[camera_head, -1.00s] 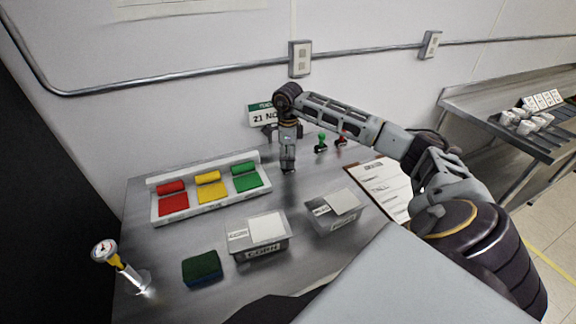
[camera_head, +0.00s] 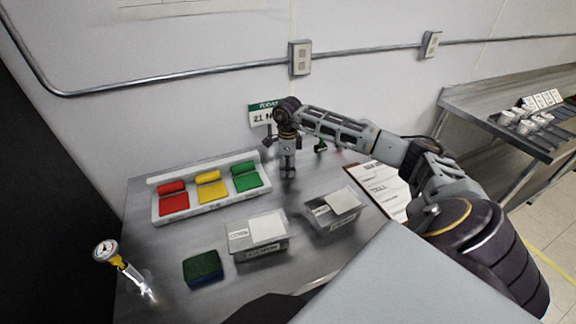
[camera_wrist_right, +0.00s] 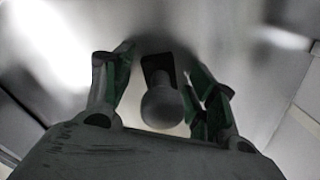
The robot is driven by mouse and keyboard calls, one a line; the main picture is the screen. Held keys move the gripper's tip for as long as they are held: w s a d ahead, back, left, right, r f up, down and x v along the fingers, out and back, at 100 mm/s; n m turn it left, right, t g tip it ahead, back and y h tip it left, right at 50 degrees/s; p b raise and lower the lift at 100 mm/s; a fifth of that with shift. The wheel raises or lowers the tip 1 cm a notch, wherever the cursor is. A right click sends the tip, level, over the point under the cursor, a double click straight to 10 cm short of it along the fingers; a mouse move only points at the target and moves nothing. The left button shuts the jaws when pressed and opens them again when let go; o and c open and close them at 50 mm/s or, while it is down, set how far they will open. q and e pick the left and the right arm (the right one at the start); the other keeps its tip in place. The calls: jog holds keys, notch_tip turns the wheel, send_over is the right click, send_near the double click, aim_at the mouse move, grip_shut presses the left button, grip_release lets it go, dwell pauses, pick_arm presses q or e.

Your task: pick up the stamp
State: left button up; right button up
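A stamp with a round grey knob (camera_wrist_right: 163,106) and a dark base stands between the fingers of my right gripper in the right wrist view. The right gripper (camera_wrist_right: 162,60) is open, with a gap between each green-padded finger and the knob. In the head view the right gripper (camera_head: 288,174) points down at the table behind the tubs, and the stamp between its fingers cannot be made out there. A green stamp (camera_head: 320,146) stands to its right, partly hidden by my arm. My left gripper is not in view.
A white tray (camera_head: 204,211) of red, yellow and green pads lies to the left. Two labelled tubs (camera_head: 257,236) (camera_head: 335,210), a green sponge (camera_head: 202,267) and a dial thermometer (camera_head: 107,251) are nearer. A clipboard (camera_head: 380,184) lies right; a date sign (camera_head: 262,114) stands behind.

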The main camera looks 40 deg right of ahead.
jog(key=c, duration=0.7)
jog(key=shift+r, duration=0.65)
notch_tip(320, 180, up, 7)
jog(key=shift+f, duration=0.15)
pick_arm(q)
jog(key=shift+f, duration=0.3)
pick_arm(e)
jog(key=shift+r, duration=1)
